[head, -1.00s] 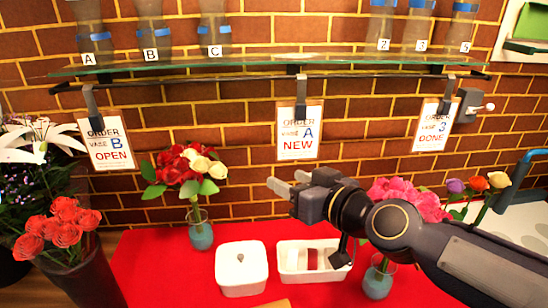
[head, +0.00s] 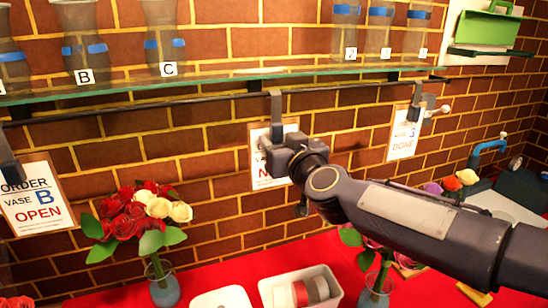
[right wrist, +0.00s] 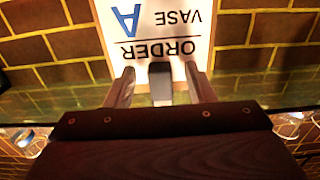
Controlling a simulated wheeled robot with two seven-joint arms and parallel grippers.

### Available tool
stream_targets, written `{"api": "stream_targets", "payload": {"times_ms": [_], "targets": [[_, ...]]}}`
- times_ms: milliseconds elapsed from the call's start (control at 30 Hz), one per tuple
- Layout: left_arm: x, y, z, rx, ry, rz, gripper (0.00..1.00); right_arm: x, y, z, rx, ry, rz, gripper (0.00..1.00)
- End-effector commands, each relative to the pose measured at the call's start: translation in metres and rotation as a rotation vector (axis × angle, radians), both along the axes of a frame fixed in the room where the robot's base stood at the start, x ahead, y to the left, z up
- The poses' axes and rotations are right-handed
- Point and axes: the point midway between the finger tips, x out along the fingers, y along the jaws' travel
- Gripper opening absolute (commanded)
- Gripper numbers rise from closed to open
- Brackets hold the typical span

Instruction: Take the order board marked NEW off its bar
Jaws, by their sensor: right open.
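The order board marked NEW (head: 257,158) hangs by a dark hook (head: 276,108) from the bar (head: 190,100) under the glass shelf. My right gripper (head: 275,143) is in front of its upper part and hides much of its text. In the right wrist view the board (right wrist: 178,30) shows upside down, reading ORDER VASE A. The open fingers (right wrist: 160,83) stand either side of the dark hook piece (right wrist: 160,80), with a gap on each side. My left gripper is not in view.
The OPEN board (head: 36,200) hangs at left and the DONE board (head: 404,135) at right. Glass vases stand on the shelf (head: 225,79) above. A bouquet (head: 140,218) and white containers (head: 300,285) stand on the red table below.

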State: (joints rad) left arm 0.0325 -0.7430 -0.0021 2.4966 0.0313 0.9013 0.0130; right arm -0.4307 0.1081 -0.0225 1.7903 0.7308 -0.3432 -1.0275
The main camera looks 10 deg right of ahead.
Motion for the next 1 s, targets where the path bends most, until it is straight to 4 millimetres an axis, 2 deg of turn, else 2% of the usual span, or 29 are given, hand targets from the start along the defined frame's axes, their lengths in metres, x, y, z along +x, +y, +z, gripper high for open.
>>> {"api": "stream_targets", "payload": {"times_ms": [167, 533, 833, 1000], "targets": [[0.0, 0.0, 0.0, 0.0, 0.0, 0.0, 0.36, 0.0, 0.0, 0.0, 0.0, 0.0, 0.0, 0.49], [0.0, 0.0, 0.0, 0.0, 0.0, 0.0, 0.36, 0.0, 0.0, 0.0, 0.0, 0.0, 0.0, 0.01], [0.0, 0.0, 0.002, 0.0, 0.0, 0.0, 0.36, 0.0, 0.0, 0.002, 0.0, -0.001, 0.0, 0.0], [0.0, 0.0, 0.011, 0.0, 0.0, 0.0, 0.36, 0.0, 0.0, 0.015, -0.001, -0.002, 0.0, 0.0]]}}
